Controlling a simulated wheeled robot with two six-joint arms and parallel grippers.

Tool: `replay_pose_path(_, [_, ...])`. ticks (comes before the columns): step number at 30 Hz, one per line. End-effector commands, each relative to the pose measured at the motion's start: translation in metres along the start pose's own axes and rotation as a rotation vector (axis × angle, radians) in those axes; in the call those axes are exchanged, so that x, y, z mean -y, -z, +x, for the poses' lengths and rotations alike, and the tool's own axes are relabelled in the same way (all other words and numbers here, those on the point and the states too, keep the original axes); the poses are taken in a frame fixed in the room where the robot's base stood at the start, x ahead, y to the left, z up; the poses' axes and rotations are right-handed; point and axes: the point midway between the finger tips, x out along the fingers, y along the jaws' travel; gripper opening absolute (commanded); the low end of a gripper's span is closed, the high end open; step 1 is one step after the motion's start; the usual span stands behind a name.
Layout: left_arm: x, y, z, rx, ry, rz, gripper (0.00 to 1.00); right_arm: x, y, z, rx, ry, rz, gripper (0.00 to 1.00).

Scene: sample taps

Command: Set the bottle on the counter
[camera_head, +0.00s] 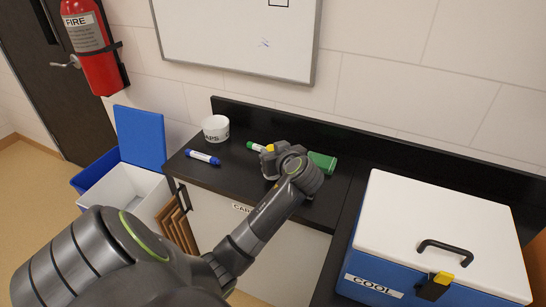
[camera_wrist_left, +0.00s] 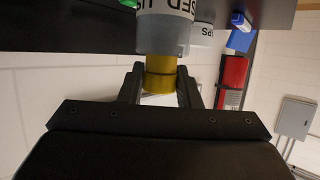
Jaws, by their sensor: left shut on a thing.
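My left gripper (camera_head: 272,160) is over the black counter (camera_head: 228,179), near its back. In the left wrist view its fingers (camera_wrist_left: 161,88) are shut on the yellow neck of the bottle (camera_wrist_left: 165,35). The bottle has a greyish body with a white label and dark letters, partly cut off by the frame. In the head view the gripper and wrist hide most of the bottle. I cannot tell whether its base touches the counter. My right gripper is not in view.
A white cup (camera_head: 216,128), a blue marker (camera_head: 202,157), a green marker (camera_head: 256,147) and a green block-like item (camera_head: 322,162) are on the counter. A blue-and-white cooler (camera_head: 440,225) stands at right. Bare counter lies between the blue marker and my gripper.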

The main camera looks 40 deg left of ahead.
Motion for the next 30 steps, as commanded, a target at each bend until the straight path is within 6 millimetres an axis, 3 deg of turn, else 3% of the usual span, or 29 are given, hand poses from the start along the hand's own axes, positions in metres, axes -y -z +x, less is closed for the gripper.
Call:
replay_pose_path(4, [0.0, -0.018, 0.007, 0.002, 0.002, 0.004, 0.0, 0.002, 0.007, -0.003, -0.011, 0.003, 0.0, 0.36])
replay_pose_path(14, [0.0, -0.022, 0.009, 0.0, 0.0, 0.0, 0.0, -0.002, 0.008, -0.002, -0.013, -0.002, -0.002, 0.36])
replay_pose_path(15, [0.0, -0.022, 0.009, 0.001, -0.001, 0.0, 0.33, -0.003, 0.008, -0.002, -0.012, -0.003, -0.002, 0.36])
replay_pose_path(19, [0.0, -0.022, 0.009, 0.001, -0.001, 0.001, 0.5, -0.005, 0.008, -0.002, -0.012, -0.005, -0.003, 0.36])
replay_pose_path(30, [-0.001, -0.022, 0.006, 0.001, -0.002, 0.0, 0.53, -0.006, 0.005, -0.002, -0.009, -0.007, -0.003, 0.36])
